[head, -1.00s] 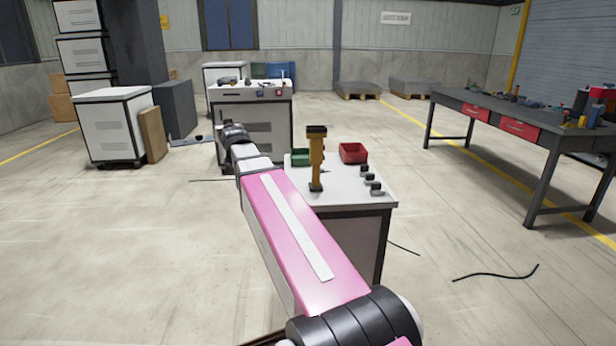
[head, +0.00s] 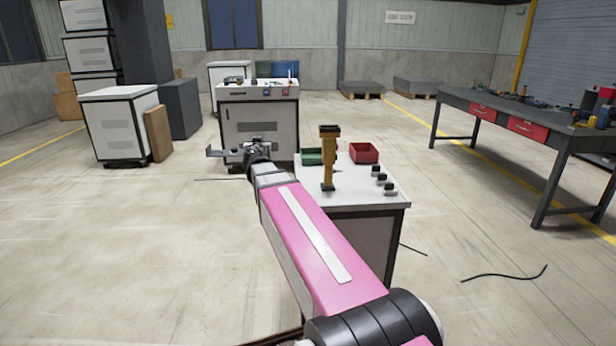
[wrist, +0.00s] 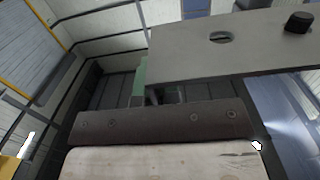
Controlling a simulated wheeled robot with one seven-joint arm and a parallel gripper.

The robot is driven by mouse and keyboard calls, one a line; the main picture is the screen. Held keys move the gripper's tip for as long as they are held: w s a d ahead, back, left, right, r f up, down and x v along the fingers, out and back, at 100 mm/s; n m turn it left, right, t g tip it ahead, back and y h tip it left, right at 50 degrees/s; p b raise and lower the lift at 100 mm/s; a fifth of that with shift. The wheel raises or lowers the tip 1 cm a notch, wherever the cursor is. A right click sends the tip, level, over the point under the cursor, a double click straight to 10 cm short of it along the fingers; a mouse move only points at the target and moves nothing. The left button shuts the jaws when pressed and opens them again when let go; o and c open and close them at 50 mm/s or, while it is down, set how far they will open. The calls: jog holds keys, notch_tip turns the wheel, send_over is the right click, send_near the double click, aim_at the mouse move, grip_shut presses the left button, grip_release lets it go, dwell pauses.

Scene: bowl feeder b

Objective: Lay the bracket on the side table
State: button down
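My gripper (head: 257,149) is at the end of my pink arm in the head view, left of the near grey-topped stand and in front of the white cabinet. A dark grey angled piece, seemingly the bracket (head: 225,154), sticks out to its left in mid-air with its outer end turned up. The gripper appears shut on it, though the fingertips are too small to see clearly. In the wrist view a grey plate with a hole (wrist: 185,50) fills the upper right, close up; it may be the bracket. Which surface is the side table is unclear.
The near stand (head: 365,191) carries an orange upright device (head: 328,160), a green bin (head: 312,157), a red bin (head: 364,153) and black knobs. The white cabinet (head: 232,97) has small items on top. A workbench (head: 475,102) stands right.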

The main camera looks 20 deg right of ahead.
jog(key=s+d+f+m+g+h, duration=0.1)
jog(key=s+d+m+g+h, duration=0.5)
jog(key=m+g+h, duration=0.3)
jog(key=s+r+m+g+h, duration=0.3)
jog(key=s+r+m+g, duration=0.3)
jog(key=s+m+g, duration=0.5)
jog(key=shift+w+d+f+n+g, duration=0.3)
jog(key=shift+w+d+f, duration=0.85)
jog(key=shift+d+f, duration=0.65)
jog(key=shift+w+d+f+n+g, duration=0.15)
jog(key=shift+w+d+f+n, duration=0.3)
jog(key=shift+w+d+f, duration=1)
jog(key=shift+w+d+f+n+g, duration=0.3)
jog(key=shift+w+d+f, duration=0.5)
jog(key=shift+d+f, duration=1.35)
jog(key=shift+a+f, duration=0.2)
jog(key=shift+f, duration=0.55)
jog(key=c, duration=1.3)
grip_release()
